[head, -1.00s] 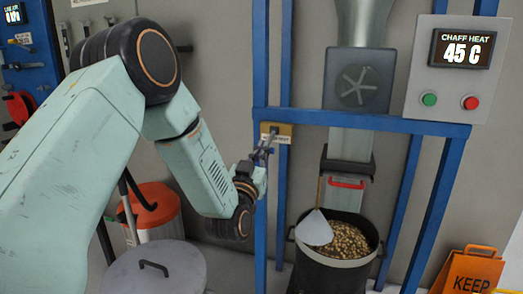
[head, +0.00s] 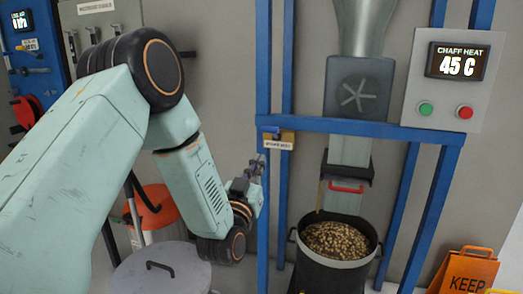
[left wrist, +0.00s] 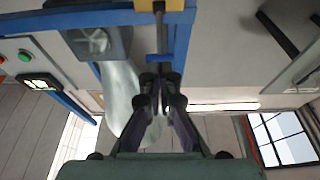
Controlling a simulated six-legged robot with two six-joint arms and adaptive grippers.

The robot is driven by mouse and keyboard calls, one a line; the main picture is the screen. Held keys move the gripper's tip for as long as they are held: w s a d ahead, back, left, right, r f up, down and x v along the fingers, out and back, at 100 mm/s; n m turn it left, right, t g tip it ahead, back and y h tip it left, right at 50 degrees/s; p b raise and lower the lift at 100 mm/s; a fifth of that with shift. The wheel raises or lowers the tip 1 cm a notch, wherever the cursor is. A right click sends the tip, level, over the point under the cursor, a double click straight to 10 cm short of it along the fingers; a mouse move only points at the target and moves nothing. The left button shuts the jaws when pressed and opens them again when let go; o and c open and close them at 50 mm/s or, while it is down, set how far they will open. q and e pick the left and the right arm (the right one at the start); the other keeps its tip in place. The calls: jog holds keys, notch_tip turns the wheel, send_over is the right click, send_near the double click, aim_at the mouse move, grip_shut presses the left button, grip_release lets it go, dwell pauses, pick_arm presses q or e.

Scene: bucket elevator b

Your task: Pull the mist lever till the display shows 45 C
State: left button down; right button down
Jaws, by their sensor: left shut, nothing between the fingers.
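The display (head: 457,62) on a grey panel reads "CHAFF HEAT 45 C". In the left wrist view my left gripper (left wrist: 160,78) points up at a blue crossbar (left wrist: 168,58) on a rod, which looks like the lever's handle. I cannot tell from that view whether they touch. No mist shows over the black pot (head: 335,275). My right gripper is out of view.
The pot holds brown grains (head: 337,240) under a chute with a red handle (head: 346,187). Blue frame posts (head: 263,225) stand close beside my left gripper. A lidded grey drum (head: 160,275), an orange bin (head: 157,203) and an orange sign (head: 467,270) stand on the floor.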

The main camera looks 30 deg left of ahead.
pick_arm(q)
jog(key=v, duration=0.3)
jog(key=shift+s+d+f, duration=0.1)
jog(key=shift+s+f, duration=0.15)
jog(key=shift+f, duration=0.25)
jog(key=shift+s+r, duration=0.1)
jog(key=shift+s, duration=0.05)
dwell(0.9)
dwell(0.7)
